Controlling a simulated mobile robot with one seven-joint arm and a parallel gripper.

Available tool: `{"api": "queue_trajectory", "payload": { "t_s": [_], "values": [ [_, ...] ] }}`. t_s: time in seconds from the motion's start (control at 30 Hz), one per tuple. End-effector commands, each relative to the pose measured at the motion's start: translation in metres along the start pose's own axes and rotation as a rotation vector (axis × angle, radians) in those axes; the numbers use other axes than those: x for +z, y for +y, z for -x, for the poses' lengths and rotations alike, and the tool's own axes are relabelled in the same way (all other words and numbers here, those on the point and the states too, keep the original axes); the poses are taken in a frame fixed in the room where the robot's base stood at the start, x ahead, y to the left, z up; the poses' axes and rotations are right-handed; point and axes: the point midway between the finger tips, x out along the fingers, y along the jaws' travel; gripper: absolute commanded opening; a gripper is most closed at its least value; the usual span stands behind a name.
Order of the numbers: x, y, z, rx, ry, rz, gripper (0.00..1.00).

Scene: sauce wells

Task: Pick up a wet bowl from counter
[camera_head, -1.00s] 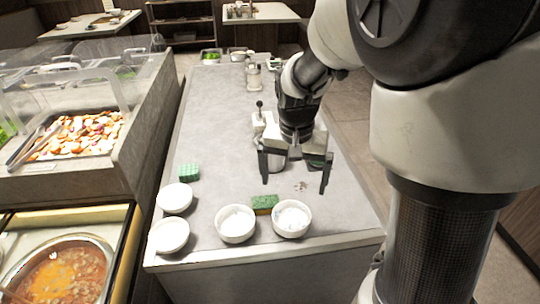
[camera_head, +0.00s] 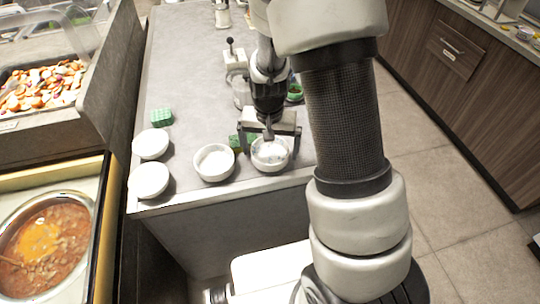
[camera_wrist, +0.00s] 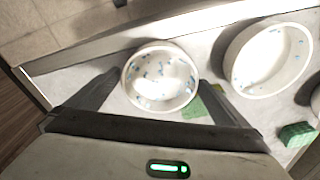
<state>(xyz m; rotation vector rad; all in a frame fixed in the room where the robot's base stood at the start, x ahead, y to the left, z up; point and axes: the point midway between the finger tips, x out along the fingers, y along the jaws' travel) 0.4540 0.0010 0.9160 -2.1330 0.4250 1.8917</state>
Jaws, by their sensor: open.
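A white bowl (camera_head: 270,155) with blue specks inside stands upright near the counter's front edge; it also shows in the wrist view (camera_wrist: 160,78). My gripper (camera_head: 269,148) is open above and around it, with one finger on each side. In the wrist view my gripper (camera_wrist: 159,84) has its fingertips beside the bowl's rim; whether they touch it I cannot tell. A second speckled bowl (camera_head: 214,163) stands to its left, larger in the wrist view (camera_wrist: 268,60). Two plain white bowls (camera_head: 151,144) (camera_head: 149,180) stand further left on the counter (camera_head: 185,60).
A green sponge (camera_head: 161,117) lies behind the left bowls. Another sponge (camera_head: 236,143) lies close behind the speckled bowls, near a gripper finger. A dispenser (camera_head: 235,58) stands further back. Food trays, including a soup pan (camera_head: 45,240), are at the left.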

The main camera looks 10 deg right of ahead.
Motion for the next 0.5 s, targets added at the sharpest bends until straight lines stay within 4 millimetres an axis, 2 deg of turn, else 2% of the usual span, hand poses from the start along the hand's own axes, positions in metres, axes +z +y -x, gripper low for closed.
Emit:
{"api": "queue_trajectory", "payload": {
  "t_s": [0.1, 0.3, 0.37, 0.5],
  "values": [
    [-0.0001, 0.0004, -0.0082, 0.000, 0.000, 0.000, 1.00],
    [-0.0004, 0.0000, -0.0082, -0.001, 0.001, 0.000, 1.00],
    [-0.0004, 0.0000, -0.0081, -0.001, 0.001, 0.000, 0.92],
    [-0.0003, 0.0000, -0.0080, -0.001, 0.001, 0.000, 0.68]
  ]
}}
